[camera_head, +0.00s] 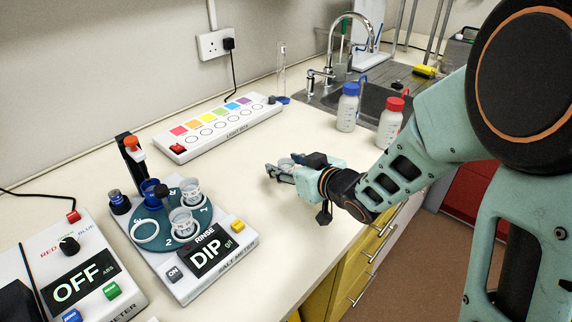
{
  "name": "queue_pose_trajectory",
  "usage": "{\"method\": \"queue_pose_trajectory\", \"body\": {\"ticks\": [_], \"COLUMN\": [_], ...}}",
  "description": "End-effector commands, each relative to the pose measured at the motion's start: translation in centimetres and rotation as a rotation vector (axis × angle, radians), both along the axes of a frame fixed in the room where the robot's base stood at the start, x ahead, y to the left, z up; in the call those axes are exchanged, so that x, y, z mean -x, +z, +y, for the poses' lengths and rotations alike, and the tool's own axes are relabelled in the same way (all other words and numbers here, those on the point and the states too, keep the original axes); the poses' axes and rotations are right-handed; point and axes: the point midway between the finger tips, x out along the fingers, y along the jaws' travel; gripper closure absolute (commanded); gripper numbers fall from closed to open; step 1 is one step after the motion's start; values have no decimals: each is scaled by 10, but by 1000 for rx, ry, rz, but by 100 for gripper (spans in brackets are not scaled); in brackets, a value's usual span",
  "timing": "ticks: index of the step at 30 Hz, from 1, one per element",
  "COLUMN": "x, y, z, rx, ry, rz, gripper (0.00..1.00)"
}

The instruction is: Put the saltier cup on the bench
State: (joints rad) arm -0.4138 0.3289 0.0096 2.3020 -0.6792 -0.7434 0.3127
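The salt meter (215,275) stands at the front left of the bench (270,230), its display reading "DIP". Its teal turntable (164,222) carries two clear cups with white bands: a front cup (183,225) and a back cup (190,191). A dark blue cup (152,192) sits at its back left, and a white ring-like holder (145,233) at the left looks empty. My gripper (273,171) is low over the bench, right of the meter and apart from it. A small pale rounded shape shows by its fingers; I cannot tell whether it is a cup or held.
A light box (218,127) with coloured squares lies at the back. A blue-capped bottle (347,108) and a red-capped bottle (390,122) stand by the sink (375,98). Another meter (75,280) reading "OFF" is at far left. Bare bench lies between salt meter and gripper.

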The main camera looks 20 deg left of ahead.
Motion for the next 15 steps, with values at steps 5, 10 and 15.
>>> {"method": "queue_pose_trajectory", "body": {"ticks": [5, 10, 15], "x": [0, 0, 12], "y": [0, 4, 14], "z": [0, 0, -17], "rx": [0, 0, -1], "ry": [0, 1, -2], "rz": [0, 0, -1], "gripper": [54, 54, 54]}}
